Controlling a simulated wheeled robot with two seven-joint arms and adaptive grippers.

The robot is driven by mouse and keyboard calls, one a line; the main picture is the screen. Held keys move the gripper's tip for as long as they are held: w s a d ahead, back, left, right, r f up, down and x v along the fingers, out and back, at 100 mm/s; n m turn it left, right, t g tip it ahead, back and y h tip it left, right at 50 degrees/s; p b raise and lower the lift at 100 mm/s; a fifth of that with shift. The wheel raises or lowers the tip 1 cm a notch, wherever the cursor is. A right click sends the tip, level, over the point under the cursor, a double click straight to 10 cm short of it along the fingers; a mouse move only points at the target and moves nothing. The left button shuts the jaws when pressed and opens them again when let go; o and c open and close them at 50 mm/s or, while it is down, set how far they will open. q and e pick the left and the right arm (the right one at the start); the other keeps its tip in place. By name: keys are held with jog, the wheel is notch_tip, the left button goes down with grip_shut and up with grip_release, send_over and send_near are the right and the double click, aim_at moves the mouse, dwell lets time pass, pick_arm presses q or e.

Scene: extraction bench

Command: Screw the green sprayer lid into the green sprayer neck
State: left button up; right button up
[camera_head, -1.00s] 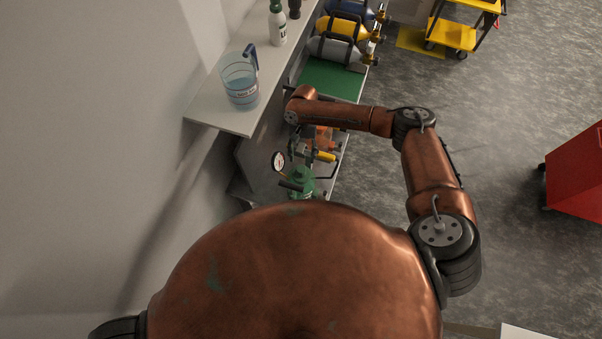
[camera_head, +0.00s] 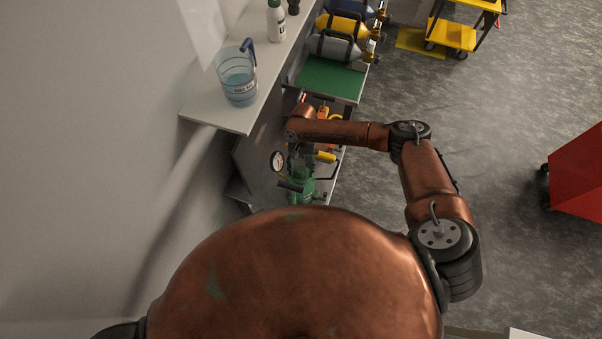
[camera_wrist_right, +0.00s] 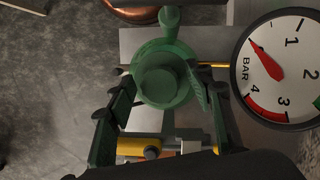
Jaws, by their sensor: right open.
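The green sprayer (camera_head: 302,190) stands at the near end of the low bench in the head view, partly hidden by my body. In the right wrist view its round green top, which looks like the lid (camera_wrist_right: 160,82), is seen from above with a green handle end (camera_wrist_right: 169,17) beyond it. I cannot tell lid from neck clearly, nor how deep the lid sits. My right gripper (camera_wrist_right: 158,76) is open, its two fingers on either side of the green top. Whether they touch it is unclear. My left gripper is not in view.
A pressure gauge (camera_wrist_right: 281,70) is close to the right finger. A yellow-handled part (camera_wrist_right: 152,152) lies below the green top. A shelf (camera_head: 222,116) at left holds a measuring jug (camera_head: 238,82) and a white bottle (camera_head: 276,24).

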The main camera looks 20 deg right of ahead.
jog(key=n+h, duration=0.1)
jog(key=n, duration=0.3)
jog(key=shift+a, duration=0.15)
jog(key=n+h, duration=0.1)
jog(key=n, duration=0.2)
jog(key=shift+n, duration=0.4)
jog(key=n+h, duration=0.1)
jog(key=n, duration=0.2)
jog(key=shift+r, duration=0.1)
jog(key=n+t+h, duration=0.1)
jog(key=n, duration=0.3)
jog(key=shift+p, duration=0.4)
jog(key=shift+c, duration=0.3)
